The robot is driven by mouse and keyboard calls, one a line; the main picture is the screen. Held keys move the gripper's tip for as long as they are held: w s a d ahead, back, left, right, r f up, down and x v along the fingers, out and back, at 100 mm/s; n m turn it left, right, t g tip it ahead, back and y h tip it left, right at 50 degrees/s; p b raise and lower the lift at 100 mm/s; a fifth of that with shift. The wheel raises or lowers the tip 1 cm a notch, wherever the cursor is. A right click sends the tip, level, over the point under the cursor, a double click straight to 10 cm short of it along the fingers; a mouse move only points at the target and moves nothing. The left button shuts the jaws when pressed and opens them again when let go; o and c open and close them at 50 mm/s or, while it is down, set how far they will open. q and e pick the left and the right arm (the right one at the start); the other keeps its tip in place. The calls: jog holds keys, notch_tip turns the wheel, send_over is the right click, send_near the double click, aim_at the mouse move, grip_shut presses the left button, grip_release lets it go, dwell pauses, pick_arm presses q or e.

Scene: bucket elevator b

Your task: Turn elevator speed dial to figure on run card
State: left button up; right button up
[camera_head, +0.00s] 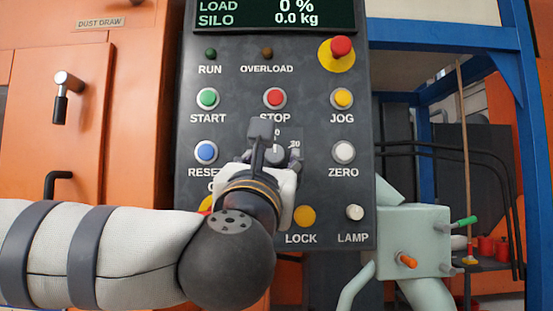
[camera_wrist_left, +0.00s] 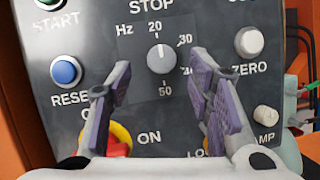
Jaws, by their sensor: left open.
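The speed dial is a small grey knob (camera_wrist_left: 161,58) on the dark control panel (camera_head: 225,130). Its scale reads Hz with 20, 30 and 50 legible in the left wrist view; the pointer seems to face up near 20. In the head view the dial (camera_head: 276,149) is partly hidden by my left gripper (camera_head: 278,150). My left gripper is open, its purple-padded fingers (camera_wrist_left: 160,82) reaching toward the panel on either side below the dial, with nothing between them. Whether they touch the panel I cannot tell. No run card is visible. My right gripper is out of view.
Close around the dial are the red STOP button (camera_head: 275,98), blue RESET button (camera_head: 206,152), white ZERO button (camera_head: 343,152) and red-yellow emergency stop (camera_head: 340,50). The display (camera_head: 275,14) reads LOAD 0 %, SILO 0.0 kg. A pale green box (camera_head: 415,240) stands right.

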aim_at(274, 155)
pick_arm(q)
jog(key=x, duration=0.3)
jog(key=shift+w, duration=0.1)
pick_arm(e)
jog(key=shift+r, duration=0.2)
pick_arm(q)
jog(key=shift+c, duration=0.6)
grip_shut()
jog(key=shift+r+p, duration=0.1)
jog(key=shift+p, duration=0.2)
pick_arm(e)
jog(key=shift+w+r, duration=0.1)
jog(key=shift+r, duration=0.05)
